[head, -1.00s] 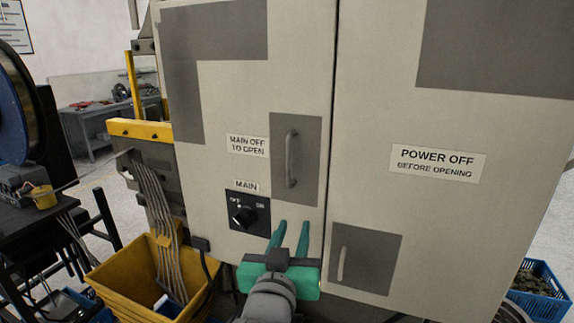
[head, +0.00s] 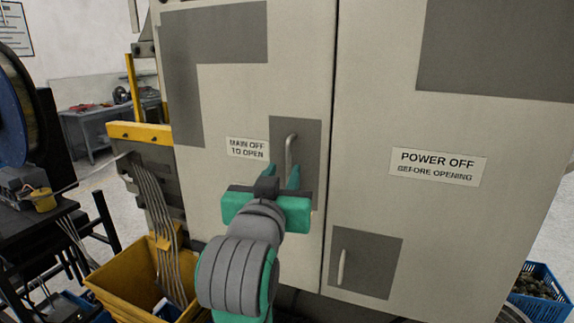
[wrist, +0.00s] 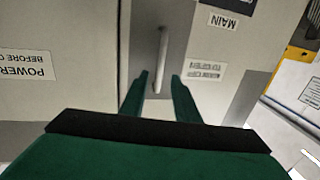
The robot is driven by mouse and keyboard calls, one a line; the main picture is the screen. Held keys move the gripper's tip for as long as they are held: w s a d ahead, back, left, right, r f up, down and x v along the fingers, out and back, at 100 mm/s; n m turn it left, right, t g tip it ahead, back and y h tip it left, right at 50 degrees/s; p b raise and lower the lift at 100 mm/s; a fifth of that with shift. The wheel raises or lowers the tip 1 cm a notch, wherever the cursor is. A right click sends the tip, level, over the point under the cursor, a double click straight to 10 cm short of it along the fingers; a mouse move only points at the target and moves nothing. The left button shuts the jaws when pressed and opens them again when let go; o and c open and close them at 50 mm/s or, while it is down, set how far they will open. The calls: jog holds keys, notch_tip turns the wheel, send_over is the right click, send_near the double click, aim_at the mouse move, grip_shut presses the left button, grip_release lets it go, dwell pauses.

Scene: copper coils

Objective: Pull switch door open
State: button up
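The switch door (head: 230,105) is the left light-grey cabinet door in the head view, and it is closed. Its upright bar handle (head: 289,150) sits on a dark grey patch; the handle also shows in the wrist view (wrist: 163,55). My gripper (head: 282,174) is open and points at the handle's lower part. In the wrist view the fingertips (wrist: 158,80) lie on either side of the handle's end in the picture. I cannot tell how far they still are from it in depth. My arm hides the MAIN switch in the head view.
The right cabinet door (head: 430,230) carries a POWER OFF label (head: 437,167) and a smaller handle (head: 341,267) low down. A yellow bin (head: 130,280) stands at lower left beside hanging metal strips. A blue crate (head: 540,285) stands at lower right.

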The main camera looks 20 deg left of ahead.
aim_at(288, 162)
jog(key=shift+w+a, duration=0.2)
jog(key=shift+w, duration=1.05)
jog(key=shift+w+a, duration=0.2)
jog(key=shift+w, duration=1)
grip_shut()
